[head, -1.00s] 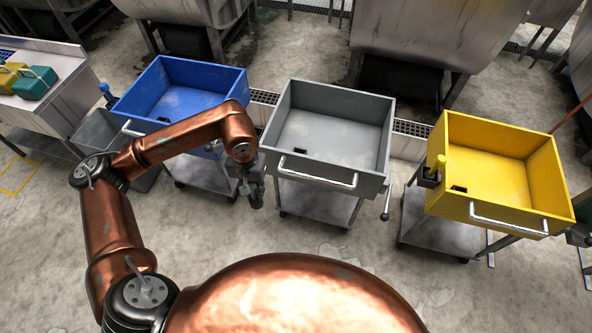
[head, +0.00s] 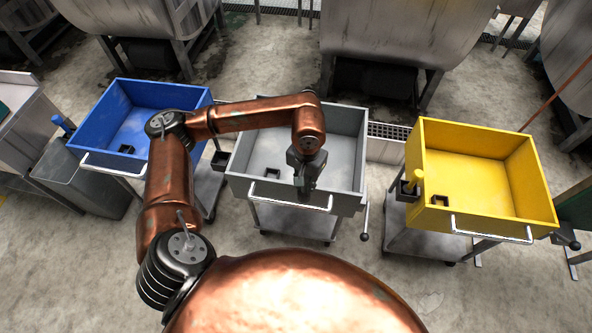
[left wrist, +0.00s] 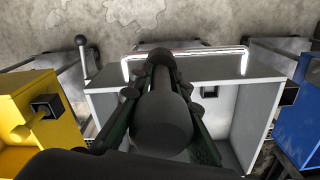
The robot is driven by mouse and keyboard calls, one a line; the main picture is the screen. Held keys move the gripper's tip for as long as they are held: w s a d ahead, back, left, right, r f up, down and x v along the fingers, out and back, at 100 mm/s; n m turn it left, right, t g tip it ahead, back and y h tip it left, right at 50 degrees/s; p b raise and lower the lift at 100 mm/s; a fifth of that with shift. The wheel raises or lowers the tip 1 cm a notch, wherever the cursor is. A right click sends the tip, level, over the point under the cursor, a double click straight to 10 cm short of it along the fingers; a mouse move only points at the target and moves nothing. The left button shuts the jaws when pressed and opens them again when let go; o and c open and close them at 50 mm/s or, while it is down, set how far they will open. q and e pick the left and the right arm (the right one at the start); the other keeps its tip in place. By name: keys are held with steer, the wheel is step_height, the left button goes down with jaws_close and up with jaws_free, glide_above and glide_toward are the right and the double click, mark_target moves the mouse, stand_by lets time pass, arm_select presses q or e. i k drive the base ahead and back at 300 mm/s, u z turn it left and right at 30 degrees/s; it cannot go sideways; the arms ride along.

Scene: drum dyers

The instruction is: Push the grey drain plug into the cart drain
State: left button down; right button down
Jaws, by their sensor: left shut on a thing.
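The grey cart (head: 348,150) stands in the middle of the head view. A small dark square drain (head: 271,174) shows on its tray floor near the front left. My left gripper (head: 306,186) is over the front part of this tray, right of the drain. In the left wrist view it is shut on a dark grey rounded thing, which looks like the grey drain plug (left wrist: 162,118). My right gripper is in neither view.
A blue cart (head: 188,97) stands left and a yellow cart (head: 480,133) right. The yellow plug (head: 418,181) sits in a side holder. A dark, empty-looking holder (head: 219,160) is at the grey cart's left side. The grey cart's front handle (head: 290,203) is near my gripper.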

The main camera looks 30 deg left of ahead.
mark_target(257, 169)
steer(key=u, duration=0.15)
steer(key=i, duration=0.9)
steer(key=u, duration=0.65)
